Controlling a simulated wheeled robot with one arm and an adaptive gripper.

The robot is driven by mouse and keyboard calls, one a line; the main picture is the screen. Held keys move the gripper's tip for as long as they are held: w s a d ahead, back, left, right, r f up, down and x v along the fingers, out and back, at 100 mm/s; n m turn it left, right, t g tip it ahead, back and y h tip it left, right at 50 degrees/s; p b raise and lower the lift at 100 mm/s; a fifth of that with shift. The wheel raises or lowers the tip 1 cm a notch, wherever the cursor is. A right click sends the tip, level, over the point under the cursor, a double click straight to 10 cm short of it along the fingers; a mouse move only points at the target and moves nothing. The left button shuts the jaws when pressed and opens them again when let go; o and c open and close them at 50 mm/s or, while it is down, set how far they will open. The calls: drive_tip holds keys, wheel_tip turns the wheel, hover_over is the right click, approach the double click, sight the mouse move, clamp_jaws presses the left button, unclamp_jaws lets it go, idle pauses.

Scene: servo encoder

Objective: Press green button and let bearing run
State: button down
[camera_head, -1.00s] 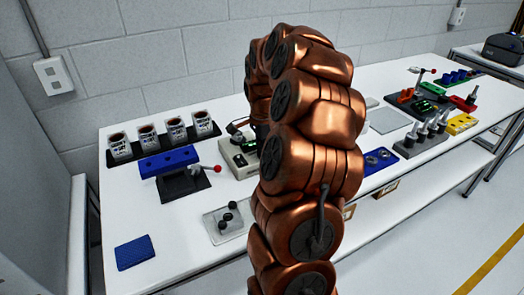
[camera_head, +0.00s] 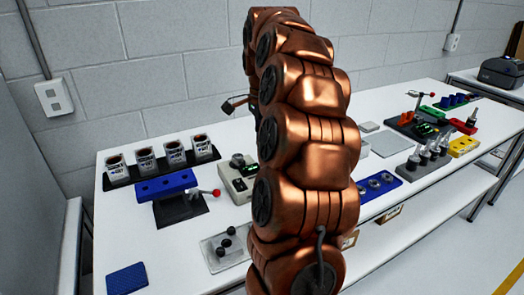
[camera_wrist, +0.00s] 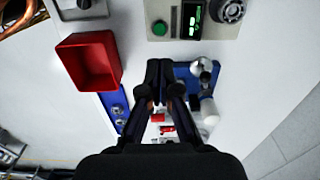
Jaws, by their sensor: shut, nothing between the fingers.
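The control box (camera_wrist: 207,32) is at the top of the wrist view. On it are a round green button (camera_wrist: 188,28), a small display (camera_wrist: 192,10) lit with green and white marks, and a ribbed dark knob (camera_wrist: 230,10). My gripper (camera_wrist: 160,66) is shut and empty, its fingertips below the green button in the picture and apart from it. In the head view a beige box with a round part on top (camera_head: 238,178) stands just left of my copper arm. My arm hides my fingertips there. I cannot make out a bearing clearly.
A red bin (camera_wrist: 92,62) and a blue holder (camera_wrist: 184,72) lie near my fingers in the wrist view. In the head view, cups on a black tray (camera_head: 161,172), a blue block (camera_head: 165,185) and a red-tipped lever (camera_head: 206,192) stand left on the white table (camera_head: 160,262).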

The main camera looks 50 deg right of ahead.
drive_tip(key=shift+r, duration=0.7)
idle(0.3)
drive_tip(key=s+a+f+n, duration=0.1)
drive_tip(key=s+a+n, duration=0.1)
drive_tip(key=a+n, duration=0.35)
drive_tip(key=s+a+n+p, duration=0.1)
drive_tip(key=s+a+n, duration=0.1)
drive_tip(key=a, duration=0.7)
drive_tip(key=s+a+f+n, duration=0.1)
drive_tip(key=s+a+n, duration=0.1)
drive_tip(key=a+n, duration=0.35)
drive_tip(key=s+a+f+n+g, duration=0.1)
drive_tip(key=s+a+f+n, duration=0.3)
drive_tip(key=s, duration=0.5)
drive_tip(key=s+a+f+n+g+p, duration=0.1)
drive_tip(key=s+a+f+n, duration=0.3)
drive_tip(key=s+a, duration=0.4)
drive_tip(key=shift+s+a+n+p, duration=0.2)
drive_tip(key=shift+s+n+p, duration=0.1)
drive_tip(key=shift+s+n, duration=0.15)
